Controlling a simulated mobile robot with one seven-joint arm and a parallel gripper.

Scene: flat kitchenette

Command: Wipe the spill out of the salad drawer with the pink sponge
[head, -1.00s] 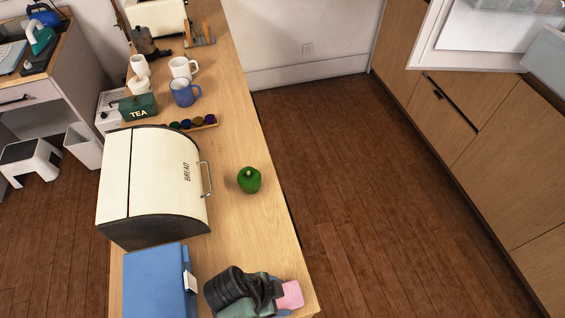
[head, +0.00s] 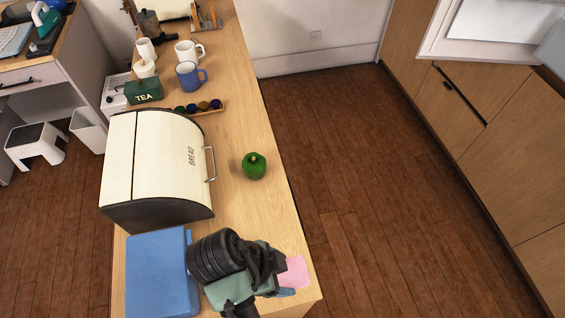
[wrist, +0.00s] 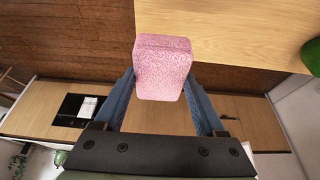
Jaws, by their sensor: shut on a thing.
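The pink sponge (head: 293,271) is at the near right end of the wooden counter in the head view. My gripper (wrist: 163,82) is shut on the sponge (wrist: 163,66), which sits between its two blue fingers in the wrist view. The sponge looks held above the counter, though its height is hard to tell. In the head view my wrist and arm hide part of the gripper. The white-framed opening at the upper right (head: 490,55) is partly cut off. I cannot make out a salad drawer or a spill in either view.
A green pepper (head: 254,166) stands on the counter (head: 240,120) right of the cream bread bin (head: 160,165). A blue box (head: 155,275) lies near my arm. Mugs (head: 188,76) and a tea tin (head: 143,91) stand farther back. The wooden floor (head: 350,170) to the right is clear.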

